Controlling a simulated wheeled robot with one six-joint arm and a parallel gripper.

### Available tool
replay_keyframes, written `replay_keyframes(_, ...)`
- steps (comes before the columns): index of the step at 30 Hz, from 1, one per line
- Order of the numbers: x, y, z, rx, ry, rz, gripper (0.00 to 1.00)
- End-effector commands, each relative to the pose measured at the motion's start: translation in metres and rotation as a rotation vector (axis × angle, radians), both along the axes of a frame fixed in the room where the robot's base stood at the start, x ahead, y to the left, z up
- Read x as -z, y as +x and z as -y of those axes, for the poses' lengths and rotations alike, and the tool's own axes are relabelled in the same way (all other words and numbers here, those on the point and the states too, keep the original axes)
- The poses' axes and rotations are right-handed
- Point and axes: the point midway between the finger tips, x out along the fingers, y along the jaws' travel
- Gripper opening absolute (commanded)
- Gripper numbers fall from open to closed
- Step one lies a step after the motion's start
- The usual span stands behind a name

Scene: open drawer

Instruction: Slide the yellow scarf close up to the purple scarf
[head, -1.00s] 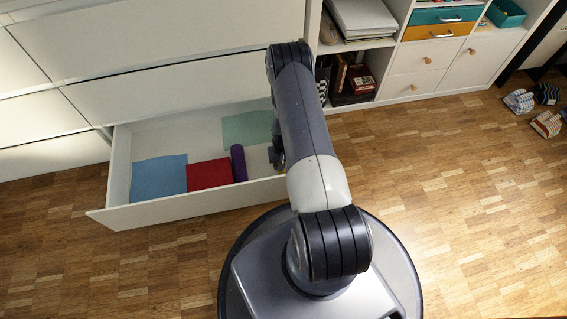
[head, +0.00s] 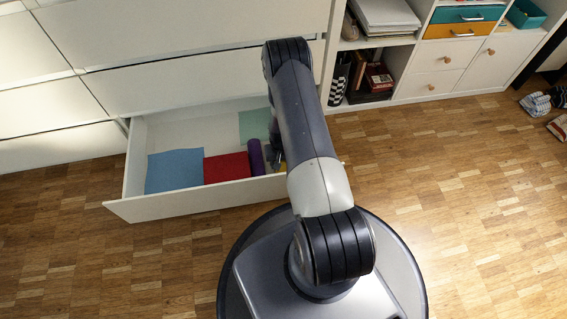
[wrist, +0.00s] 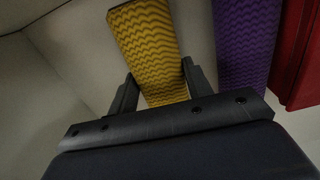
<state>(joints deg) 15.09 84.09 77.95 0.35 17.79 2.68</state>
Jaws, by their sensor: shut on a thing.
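The yellow scarf (wrist: 146,45), a rolled piece with a wavy dark pattern, lies in the open drawer; a small bit of it (head: 281,165) shows in the head view beside my arm. My gripper (wrist: 158,92) is shut on the yellow scarf, with one finger at each side of it. In the head view my gripper (head: 275,157) is partly hidden by my arm. The purple scarf (wrist: 246,40) lies to the right of the yellow one in the wrist view, with a gap between them. In the head view the purple scarf (head: 256,157) stands left of my gripper.
The open drawer (head: 190,204) also holds a red cloth (head: 227,168) touching or close to the purple scarf, a blue cloth (head: 174,171) at the left and a pale green cloth (head: 254,125) at the back. The drawer's right end is hidden by my arm.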

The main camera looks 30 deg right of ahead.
Motion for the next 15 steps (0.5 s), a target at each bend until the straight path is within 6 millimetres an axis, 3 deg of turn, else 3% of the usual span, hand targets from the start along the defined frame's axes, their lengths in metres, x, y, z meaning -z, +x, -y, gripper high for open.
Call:
replay_keyframes(13, -0.0001, 0.0011, -0.0027, 0.001, 0.0, 0.0, 0.22)
replay_keyframes(14, -0.0001, 0.0011, -0.0027, 0.001, 0.0, 0.0, 0.5)
replay_keyframes(15, -0.0001, 0.0011, -0.0027, 0.001, 0.0, 0.0, 0.53)
